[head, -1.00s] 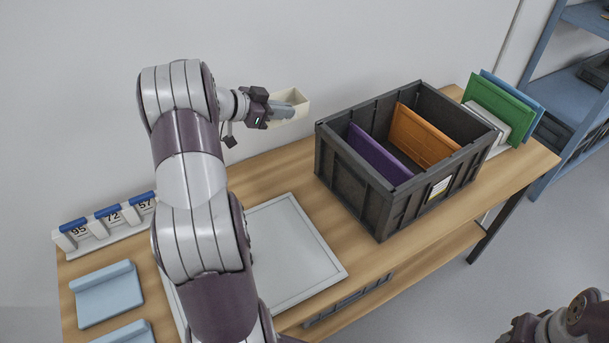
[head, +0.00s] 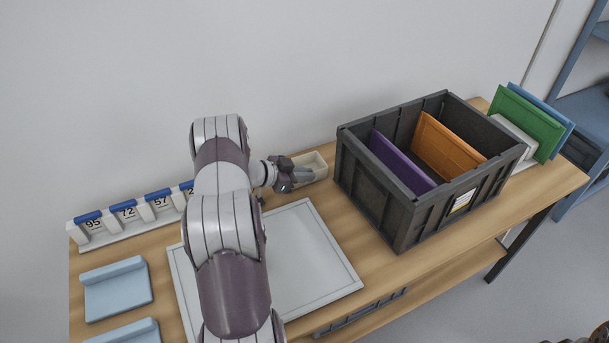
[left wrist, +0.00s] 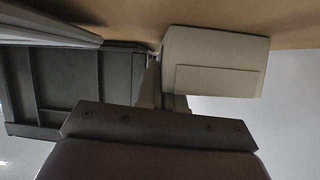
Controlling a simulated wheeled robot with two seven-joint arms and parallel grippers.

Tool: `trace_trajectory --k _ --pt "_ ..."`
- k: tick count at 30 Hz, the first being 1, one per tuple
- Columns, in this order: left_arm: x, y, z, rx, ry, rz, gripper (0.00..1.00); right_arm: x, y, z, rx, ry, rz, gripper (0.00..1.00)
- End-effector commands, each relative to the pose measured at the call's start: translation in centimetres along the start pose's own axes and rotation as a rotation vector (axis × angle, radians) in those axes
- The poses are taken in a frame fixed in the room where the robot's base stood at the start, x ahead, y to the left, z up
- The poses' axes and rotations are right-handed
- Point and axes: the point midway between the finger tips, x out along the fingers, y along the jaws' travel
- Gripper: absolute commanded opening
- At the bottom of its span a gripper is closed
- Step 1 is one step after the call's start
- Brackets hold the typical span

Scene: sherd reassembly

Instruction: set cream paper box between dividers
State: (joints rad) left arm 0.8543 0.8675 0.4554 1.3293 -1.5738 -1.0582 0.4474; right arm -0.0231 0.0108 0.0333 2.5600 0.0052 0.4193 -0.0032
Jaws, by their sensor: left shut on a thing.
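My right gripper is out of view.
A framed grey-white tray (head: 312,262) lies in front of the left gripper. Numbered holders (head: 128,214) and light-blue pieces (head: 117,290) are at left. Green (head: 527,122) and blue (head: 562,125) panels stand right of the crate. The crate walls rise above the table.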

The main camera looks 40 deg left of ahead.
Motion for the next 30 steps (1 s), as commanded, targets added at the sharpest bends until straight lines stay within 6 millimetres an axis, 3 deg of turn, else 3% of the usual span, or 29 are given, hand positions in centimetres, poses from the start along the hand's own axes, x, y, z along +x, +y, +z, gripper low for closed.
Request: trace_trajectory --k 7,9,10,20,23,30 --pt "0.2 0.1 0.3 -0.001 0.0 0.001 0.0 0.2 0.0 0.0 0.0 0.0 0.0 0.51" --pt "0.1 0.0 0.2 -0.001 0.0 0.001 0.26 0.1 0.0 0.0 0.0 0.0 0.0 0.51" --pt "0.1 0.0 0.2 -0.001 0.0 0.001 0.32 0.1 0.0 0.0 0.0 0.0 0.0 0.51" --pt "-0.2 0.0 -0.3 0.0 0.0 0.0 0.32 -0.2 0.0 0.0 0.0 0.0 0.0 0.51" --pt "-2.0 -0.1 -0.1 -0.002 0.0 -0.002 0.32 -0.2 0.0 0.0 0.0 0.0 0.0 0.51" --pt "-8.5 -0.1 -0.1 -0.002 0.0 -0.004 0.32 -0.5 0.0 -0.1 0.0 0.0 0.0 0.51"
